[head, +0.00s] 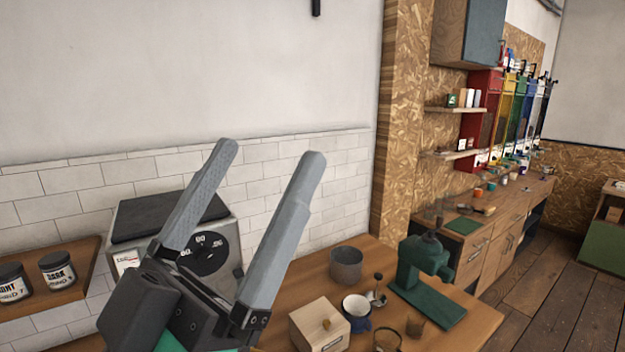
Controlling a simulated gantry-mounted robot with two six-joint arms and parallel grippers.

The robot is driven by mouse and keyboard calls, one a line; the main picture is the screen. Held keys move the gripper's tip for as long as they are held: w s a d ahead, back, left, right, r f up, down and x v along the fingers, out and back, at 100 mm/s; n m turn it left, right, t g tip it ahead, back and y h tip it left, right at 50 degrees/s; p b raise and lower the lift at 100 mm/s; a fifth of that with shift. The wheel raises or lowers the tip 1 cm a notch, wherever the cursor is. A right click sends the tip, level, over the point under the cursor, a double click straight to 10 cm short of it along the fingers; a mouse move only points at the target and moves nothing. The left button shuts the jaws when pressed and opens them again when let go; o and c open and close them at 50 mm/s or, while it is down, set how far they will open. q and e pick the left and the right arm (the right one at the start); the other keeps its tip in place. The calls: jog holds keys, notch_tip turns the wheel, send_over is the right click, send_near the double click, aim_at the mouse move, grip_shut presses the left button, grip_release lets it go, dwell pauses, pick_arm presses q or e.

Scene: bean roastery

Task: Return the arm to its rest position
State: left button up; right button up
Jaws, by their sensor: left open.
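My left gripper (268,167) is in the lower left of the head view, raised above the near table, with its two long grey fingers pointing up. The fingers are spread apart and nothing is between them. My right gripper does not show.
The wooden table (455,333) holds a wooden box (318,327), a blue-and-white cup (357,307), a grey canister (346,266) and a green grinder (424,270). Jars (57,270) stand on a left shelf. A counter (500,225) lies farther right. Space above the table is clear.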

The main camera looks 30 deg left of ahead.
pick_arm(q)
notch_tip(320, 180, up, 23)
jog(key=p, duration=2.2)
jog(key=shift+h, duration=0.3)
jog(key=shift+c, duration=0.3)
